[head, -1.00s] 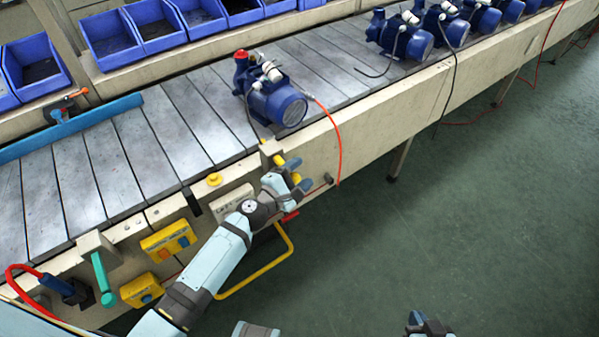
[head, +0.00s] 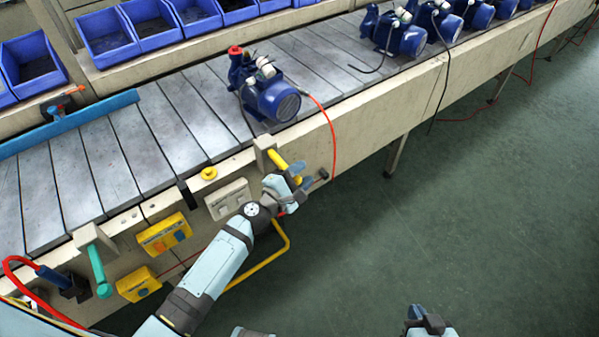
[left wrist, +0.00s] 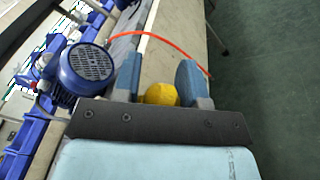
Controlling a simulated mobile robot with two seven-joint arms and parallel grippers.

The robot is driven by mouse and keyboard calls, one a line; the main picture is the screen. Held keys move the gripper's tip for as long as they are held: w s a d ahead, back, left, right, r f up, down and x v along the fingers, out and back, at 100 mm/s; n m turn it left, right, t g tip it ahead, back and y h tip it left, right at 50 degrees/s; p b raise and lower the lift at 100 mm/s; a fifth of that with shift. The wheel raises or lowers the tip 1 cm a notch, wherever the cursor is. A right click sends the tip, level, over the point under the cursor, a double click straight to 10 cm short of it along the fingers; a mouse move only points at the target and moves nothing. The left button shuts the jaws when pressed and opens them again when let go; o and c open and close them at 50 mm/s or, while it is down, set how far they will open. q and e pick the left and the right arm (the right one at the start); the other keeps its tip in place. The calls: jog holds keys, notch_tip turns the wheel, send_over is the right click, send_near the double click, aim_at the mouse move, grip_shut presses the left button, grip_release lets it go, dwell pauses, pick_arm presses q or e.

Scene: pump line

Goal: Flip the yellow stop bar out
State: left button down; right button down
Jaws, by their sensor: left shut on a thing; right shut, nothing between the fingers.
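The yellow stop bar (head: 281,162) is at the front edge of the conveyor, by a beige bracket (head: 263,152). It slants from the bracket out over the front side, toward the lower right. My left gripper (head: 299,177) is shut on its outer part, which the fingers partly hide. In the left wrist view the bar's rounded yellow end (left wrist: 161,94) sits between the two blue-grey fingers of the left gripper (left wrist: 160,78). My right gripper (head: 428,318) is shut and empty at the bottom edge of the head view, away from the bench.
A blue pump (head: 264,92) with an orange hose (head: 331,130) stands on the slats (head: 160,120) just behind the bracket. Yellow control boxes (head: 164,233), a green lever (head: 98,268) and a yellow rail (head: 265,262) line the front. The green floor (head: 470,230) is open.

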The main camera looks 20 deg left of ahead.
pick_arm(q)
jog(key=shift+s+d+f, duration=0.15)
jog(key=shift+s+f, duration=0.05)
jog(key=shift+f, duration=0.3)
jog(key=c, duration=0.9)
grip_release()
jog(key=shift+o, duration=0.6)
jog(key=shift+w+r, duration=0.1)
pick_arm(e)
jog(key=shift+s+f, duration=0.25)
jog(key=shift+s, duration=0.1)
pick_arm(q)
jog(key=shift+r, duration=0.1)
pick_arm(e)
jog(key=shift+w, duration=0.1)
pick_arm(q)
jog(key=shift+s+a, duration=0.3)
jog(key=shift+s, duration=0.05)
jog(key=b+v, duration=0.2)
jog(key=v, duration=1.1)
jog(key=shift+b, duration=0.35)
pick_arm(e)
jog(key=shift+a+f, duration=0.1)
jog(key=shift+f, duration=0.3)
pick_arm(q)
jog(key=shift+a, duration=0.1)
pick_arm(e)
jog(key=shift+w, duration=0.2)
